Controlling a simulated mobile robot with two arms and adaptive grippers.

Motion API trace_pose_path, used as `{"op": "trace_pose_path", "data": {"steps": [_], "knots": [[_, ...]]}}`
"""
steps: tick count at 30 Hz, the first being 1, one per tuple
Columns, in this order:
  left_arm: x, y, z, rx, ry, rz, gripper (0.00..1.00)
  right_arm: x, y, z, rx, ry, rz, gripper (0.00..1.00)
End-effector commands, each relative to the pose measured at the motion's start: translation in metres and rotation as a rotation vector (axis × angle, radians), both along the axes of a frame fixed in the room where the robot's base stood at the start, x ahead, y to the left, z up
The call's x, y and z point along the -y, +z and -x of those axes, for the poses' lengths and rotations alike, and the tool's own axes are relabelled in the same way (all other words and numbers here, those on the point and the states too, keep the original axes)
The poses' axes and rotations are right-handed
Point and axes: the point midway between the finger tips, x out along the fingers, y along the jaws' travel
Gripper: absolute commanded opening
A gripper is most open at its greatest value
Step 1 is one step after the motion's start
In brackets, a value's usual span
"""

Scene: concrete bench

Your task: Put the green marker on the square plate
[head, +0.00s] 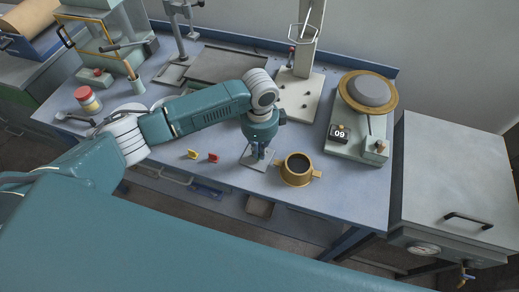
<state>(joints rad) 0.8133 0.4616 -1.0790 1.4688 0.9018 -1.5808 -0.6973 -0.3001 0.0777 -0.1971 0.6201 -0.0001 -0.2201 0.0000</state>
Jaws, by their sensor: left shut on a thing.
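The square plate (247,161) is a small light grey plate near the front edge of the blue-grey bench. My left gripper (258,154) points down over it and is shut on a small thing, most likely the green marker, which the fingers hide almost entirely. I cannot tell whether the marker touches the plate. No other green marker shows on the bench. A yellow marker (192,154) and a red marker (213,157) lie to the left of the plate. My right gripper is not in view.
A brass cup (297,169) with handles and dark contents stands close to the right of the plate. A scale (358,132) with a round pan is farther right. A stand base (298,95) and a grey tray (215,64) are behind. The bench's front edge is close.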

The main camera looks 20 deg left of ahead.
Motion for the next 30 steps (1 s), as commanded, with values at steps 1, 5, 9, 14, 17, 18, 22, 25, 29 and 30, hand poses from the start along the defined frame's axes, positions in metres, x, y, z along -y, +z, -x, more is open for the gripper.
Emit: {"op": "trace_pose_path", "data": {"steps": [1,5,9,14,17,18,22,25,29,30], "knots": [[0.000,0.000,0.000,0.000,0.000,0.000,0.00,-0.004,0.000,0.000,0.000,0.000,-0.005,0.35],[0.000,-0.001,0.000,0.000,0.001,0.000,0.00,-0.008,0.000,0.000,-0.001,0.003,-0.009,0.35],[0.000,-0.002,0.000,0.000,0.001,0.000,0.20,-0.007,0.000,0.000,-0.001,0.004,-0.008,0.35],[0.000,-0.002,0.000,0.000,0.001,0.000,0.25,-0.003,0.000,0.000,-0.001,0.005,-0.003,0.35],[0.000,-0.002,0.000,0.000,0.001,0.000,0.25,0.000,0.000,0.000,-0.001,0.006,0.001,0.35],[0.000,-0.002,0.000,0.000,0.001,0.000,0.25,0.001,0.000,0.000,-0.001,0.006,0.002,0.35],[0.000,0.006,-0.001,0.003,0.001,0.001,0.25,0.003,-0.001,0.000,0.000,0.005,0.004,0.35],[0.000,0.021,-0.002,0.005,0.002,0.001,0.25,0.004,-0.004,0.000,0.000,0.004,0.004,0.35],[0.000,0.049,-0.002,0.006,0.000,0.002,0.25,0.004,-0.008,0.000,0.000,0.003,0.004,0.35],[0.000,0.057,-0.002,0.005,0.000,0.002,0.25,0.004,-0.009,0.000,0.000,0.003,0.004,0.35]]}}
